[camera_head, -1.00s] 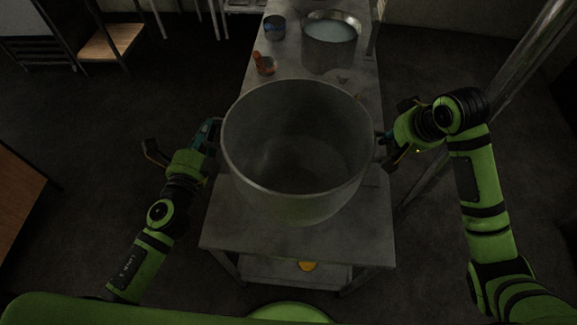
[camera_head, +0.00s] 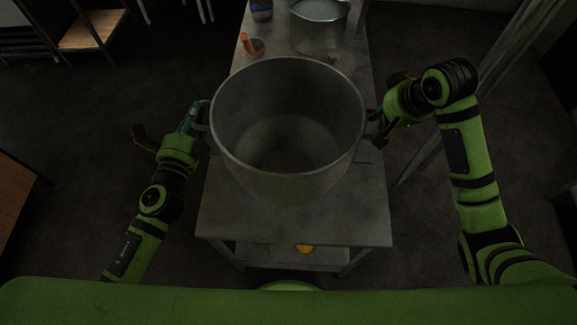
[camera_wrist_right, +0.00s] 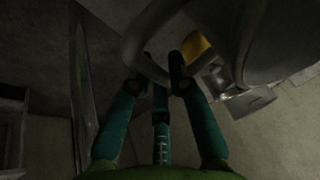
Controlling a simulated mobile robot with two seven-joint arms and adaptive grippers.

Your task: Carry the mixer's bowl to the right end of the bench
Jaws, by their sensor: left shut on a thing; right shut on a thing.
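The mixer's bowl (camera_head: 288,185), a large grey metal bowl, is upright and looks empty in the head view. It is over the near end of the grey bench (camera_head: 230,222); I cannot tell whether it touches the top. My left gripper (camera_head: 199,118) is shut on the handle at the bowl's left side. My right gripper (camera_head: 376,121) is shut on the handle at its right side. In the right wrist view the fingers (camera_wrist_right: 165,80) meet at the curved handle (camera_wrist_right: 135,40), with the dark bowl wall (camera_wrist_right: 285,45) beside it.
Behind the bowl on the bench stand a metal pot (camera_head: 318,30) with pale contents, a small cup (camera_head: 254,47) with an orange thing, and a blue-marked tin (camera_head: 261,10). A yellow thing (camera_head: 304,249) is on the lower shelf. A metal post (camera_head: 515,60) rises at right.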

